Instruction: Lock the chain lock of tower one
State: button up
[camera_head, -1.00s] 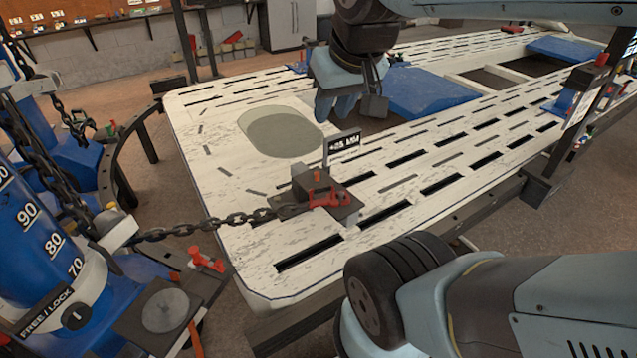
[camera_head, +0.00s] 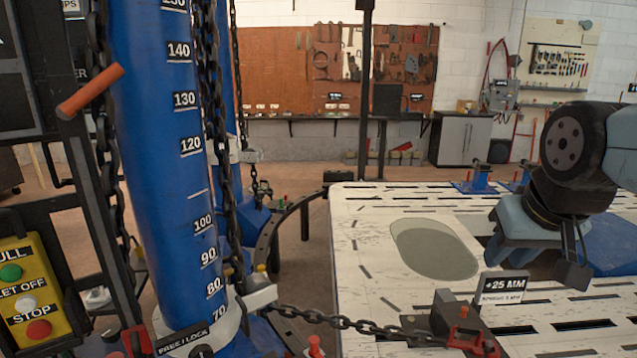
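A tall blue tower (camera_head: 160,130) with a white height scale stands in the left foreground. A FREE/LOCK plate (camera_head: 180,341) is at its foot, with a dark round knob (camera_head: 202,351) partly cut off by the lower edge; I cannot read the knob's setting. A dark chain (camera_head: 345,322) runs from the tower's foot to a dark clamp block with a red part (camera_head: 470,335) on the bench. My gripper (camera_head: 508,248) hangs above the bench at right, far from the knob and touching nothing visible. Its finger opening is not clear from here. I see no tower number.
The white slotted bench (camera_head: 365,225) fills the right. A yellow button box (camera_head: 35,290) stands at lower left, and an orange-handled lever (camera_head: 90,90) sticks out beside the tower. Another blue tower stands close behind. Open floor (camera_head: 305,265) shows between tower and bench.

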aim_at(66, 110)
jog(key=z, duration=1.35)
jog(key=i, duration=0.1)
jog(key=u, duration=3.1)
jog(key=k, duration=0.9)
jog(key=u, duration=0.2)
jog(key=i, duration=0.9)
jog(key=z, duration=0.15)
